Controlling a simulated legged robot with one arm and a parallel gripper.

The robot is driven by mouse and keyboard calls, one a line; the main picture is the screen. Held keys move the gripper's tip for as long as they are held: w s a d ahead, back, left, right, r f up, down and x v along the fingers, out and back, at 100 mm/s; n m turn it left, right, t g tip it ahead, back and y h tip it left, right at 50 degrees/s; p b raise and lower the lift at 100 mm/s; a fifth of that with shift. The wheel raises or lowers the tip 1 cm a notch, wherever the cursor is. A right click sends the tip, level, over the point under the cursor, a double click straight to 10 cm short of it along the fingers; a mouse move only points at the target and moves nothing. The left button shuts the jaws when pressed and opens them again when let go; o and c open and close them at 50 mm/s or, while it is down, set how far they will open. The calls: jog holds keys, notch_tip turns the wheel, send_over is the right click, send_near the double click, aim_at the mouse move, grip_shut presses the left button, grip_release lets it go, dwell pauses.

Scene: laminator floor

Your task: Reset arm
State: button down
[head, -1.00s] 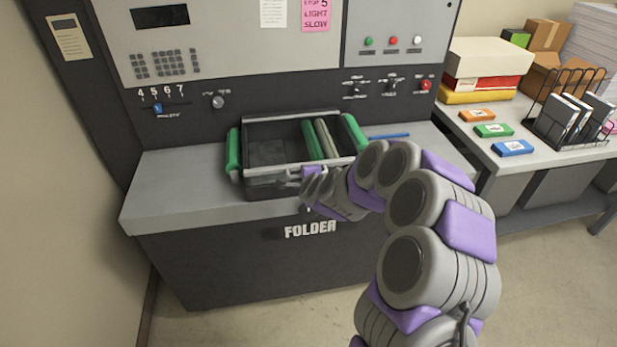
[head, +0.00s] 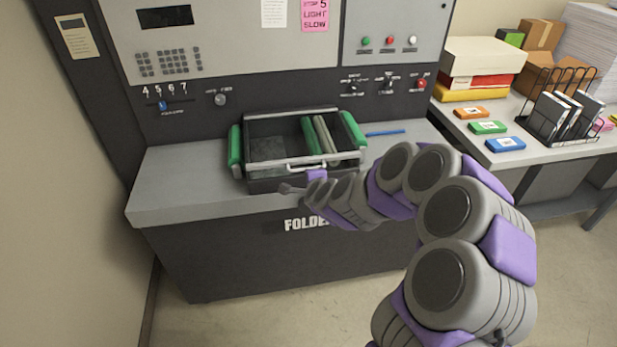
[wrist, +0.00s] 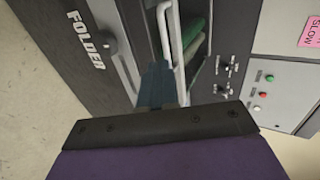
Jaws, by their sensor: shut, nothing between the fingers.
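My gripper (head: 288,188) is shut and empty, just in front of the folder machine's tray. In the wrist view my gripper (wrist: 158,85) points at the tray's white handle (wrist: 173,45); I cannot tell whether they touch. The head view shows the same handle (head: 308,166) along the tray's front. The dark tray (head: 262,182) sits on the grey ledge, with green and grey rollers (head: 322,138) inside. My arm reaches in from the lower right.
A blue stick (head: 385,133) lies on the ledge right of the tray. The control panel (head: 250,45) rises behind. A side table (head: 575,152) at right holds orange, green and blue boxes and a wire rack (head: 545,125). Open floor (head: 235,315) lies in front.

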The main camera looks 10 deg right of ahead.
jog(key=s+a+r+n+g+y, duration=0.25)
jog(key=s+a+n, duration=0.3)
jog(key=s, duration=0.35)
jog(key=s+a+r+n+g+y, duration=0.2)
jog(key=s+a+r+n+g, duration=0.15)
jog(key=s+n, duration=0.4)
jog(key=s+d+r+n+g+h, duration=0.1)
jog(key=s+d+g, duration=0.3)
jog(key=s, duration=1.2)
jog(key=s+d+r+n+g+h, duration=0.1)
jog(key=s+d+n+g+h, duration=0.2)
jog(key=s, duration=1.3)
jog(key=shift+d+n+g, duration=0.5)
jog(key=shift+d, duration=0.75)
jog(key=shift+s+r+h, duration=0.1)
jog(key=shift+h, duration=0.15)
